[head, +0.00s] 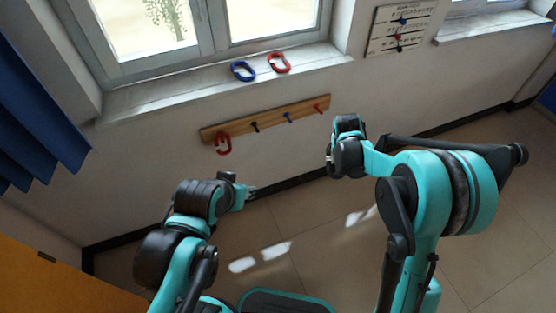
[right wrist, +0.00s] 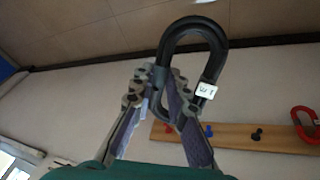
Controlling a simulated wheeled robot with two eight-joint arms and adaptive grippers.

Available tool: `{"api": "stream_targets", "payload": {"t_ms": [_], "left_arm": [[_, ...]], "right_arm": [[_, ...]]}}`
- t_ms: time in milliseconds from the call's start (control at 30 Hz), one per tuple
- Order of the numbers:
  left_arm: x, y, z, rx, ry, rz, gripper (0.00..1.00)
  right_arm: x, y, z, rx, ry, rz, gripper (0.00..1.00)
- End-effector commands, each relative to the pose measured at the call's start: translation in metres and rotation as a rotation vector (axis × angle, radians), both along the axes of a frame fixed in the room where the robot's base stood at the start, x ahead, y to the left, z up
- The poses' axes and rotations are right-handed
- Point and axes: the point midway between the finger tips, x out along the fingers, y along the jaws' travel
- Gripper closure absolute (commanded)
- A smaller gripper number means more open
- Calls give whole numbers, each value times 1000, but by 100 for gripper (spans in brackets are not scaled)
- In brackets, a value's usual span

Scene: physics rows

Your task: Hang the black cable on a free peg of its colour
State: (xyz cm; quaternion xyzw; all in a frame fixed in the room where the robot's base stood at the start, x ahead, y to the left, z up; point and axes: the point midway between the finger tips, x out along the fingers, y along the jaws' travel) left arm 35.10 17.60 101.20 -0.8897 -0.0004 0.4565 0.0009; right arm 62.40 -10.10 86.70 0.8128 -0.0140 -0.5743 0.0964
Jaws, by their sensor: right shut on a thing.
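The black cable (right wrist: 193,30) is a closed oblong loop with a small white tag. My right gripper (right wrist: 162,88) is shut on one side of it and holds it in the air. In the head view my right gripper (head: 346,128) is to the right of the wooden peg board (head: 271,120); the cable cannot be made out there. The board has a bare black peg (head: 255,127), a bare blue peg (head: 288,117) and a bare red peg (head: 317,108). A red cable (head: 223,144) hangs at its left end. My left gripper (head: 247,193) is low, below the board, with unclear fingers.
A blue cable (head: 242,71) and another red cable (head: 278,63) lie on the windowsill (head: 190,88) above the board. A blue curtain (head: 35,110) hangs at left. The floor below is clear.

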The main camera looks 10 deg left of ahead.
Motion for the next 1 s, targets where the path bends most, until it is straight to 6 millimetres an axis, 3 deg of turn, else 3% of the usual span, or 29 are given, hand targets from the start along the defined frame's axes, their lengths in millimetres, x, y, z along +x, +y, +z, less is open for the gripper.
{"api": "stream_targets", "payload": {"t_ms": [33, 233, 367, 500, 600, 700, 1000], "left_arm": [[0, 0, -14, 0, 0, 0, 60], [0, 0, -42, 0, 0, 0, 60], [0, 0, -60, 0, 0, 0, 60], [0, 0, -75, 0, 0, 0, 60], [0, 0, -81, 0, 0, 0, 60], [0, 0, -83, 0, 0, 0, 60], [0, 0, -82, 0, 0, 0, 60]], "right_arm": [[20, 23, -25, 13, -64, 37, 100], [80, 116, -86, 91, -334, 176, 100], [100, 180, -119, 160, -506, 269, 100], [105, 237, -142, 234, -653, 350, 100], [103, 264, -151, 273, -724, 389, 100], [100, 278, -155, 296, -763, 410, 100], [99, 284, -155, 305, -778, 418, 100]]}}
